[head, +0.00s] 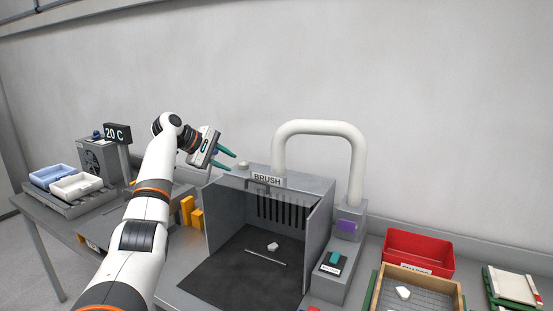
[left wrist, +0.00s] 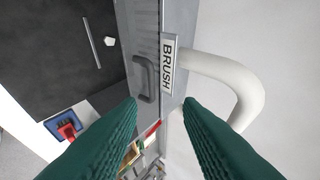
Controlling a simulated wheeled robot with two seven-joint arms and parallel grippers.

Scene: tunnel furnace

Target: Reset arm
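My left arm reaches in from the left in the head view. Its gripper (head: 230,160) is raised to the upper left of the grey brush box, with its two green fingers apart and nothing between them. In the left wrist view the same gripper (left wrist: 160,110) shows its green fingers spread wide on either side of the grey handle (left wrist: 146,78) and the BRUSH label (left wrist: 168,62), which lie beyond the fingertips. My right gripper is in neither view.
The brush box (head: 320,215) holds a white piece (head: 272,246) and a thin rod (head: 265,258) on a dark mat. A white pipe (head: 320,127) arches above. A red bin (head: 418,252) and a wooden tray (head: 376,290) stand right. Blue (head: 50,174) and white (head: 76,186) trays sit left.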

